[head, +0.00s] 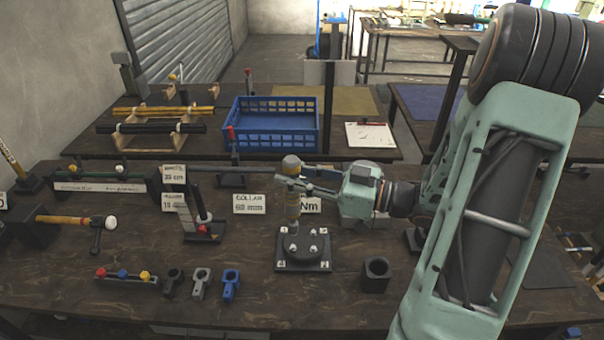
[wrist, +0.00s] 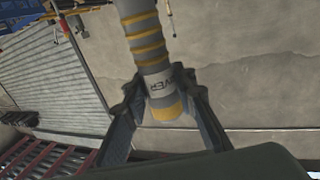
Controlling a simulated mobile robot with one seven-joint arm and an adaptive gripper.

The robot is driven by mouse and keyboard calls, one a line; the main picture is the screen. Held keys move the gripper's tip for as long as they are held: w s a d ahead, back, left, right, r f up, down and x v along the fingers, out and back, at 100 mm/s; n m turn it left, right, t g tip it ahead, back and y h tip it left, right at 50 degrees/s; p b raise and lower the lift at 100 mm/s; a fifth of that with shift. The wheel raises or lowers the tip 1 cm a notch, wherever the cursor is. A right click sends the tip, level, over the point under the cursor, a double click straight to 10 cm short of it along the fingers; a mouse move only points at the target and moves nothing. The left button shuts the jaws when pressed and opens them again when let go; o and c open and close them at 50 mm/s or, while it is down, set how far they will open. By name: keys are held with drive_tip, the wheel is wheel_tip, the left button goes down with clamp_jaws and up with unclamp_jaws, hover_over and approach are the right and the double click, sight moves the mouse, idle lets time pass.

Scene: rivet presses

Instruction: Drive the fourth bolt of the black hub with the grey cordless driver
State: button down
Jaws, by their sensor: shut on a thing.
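The grey cordless driver (head: 292,205), with yellow-orange bands, stands upright in the head view. My gripper (head: 294,182) is shut on its upper part from the right. In the wrist view my gripper (wrist: 157,88) clasps the grey driver (wrist: 149,50) around a pale label. The black hub (head: 304,250) sits on a dark square plate (head: 290,266) with marked corners. The driver's lower end is over the hub's back left part. Silvery bolt heads show on the hub's front and right. The tip's contact with a bolt is too small to tell.
A black square socket block (head: 376,274) stands right of the hub. Black, grey and blue ring pieces (head: 230,284) and a rack with coloured knobs (head: 126,276) lie to the left. White signs (head: 249,204) stand behind. A blue crate (head: 270,124) is on the far table.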

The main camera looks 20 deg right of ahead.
sight(299, 203)
drive_tip(key=shift+s+a+r, duration=0.1)
drive_tip(key=shift+a+r, duration=0.05)
drive_tip(key=shift+r, duration=0.05)
idle(0.5)
drive_tip(key=shift+f+b, duration=1.45)
drive_tip(key=shift+f, duration=1.25)
drive_tip(key=shift+p, duration=0.3)
drive_tip(key=shift+s+f+b, duration=0.1)
drive_tip(key=shift+f+b, duration=0.6)
drive_tip(key=shift+f, duration=0.5)
idle(0.9)
drive_tip(key=shift+r+p, duration=0.1)
drive_tip(key=shift+p, duration=0.4)
idle(1.0)
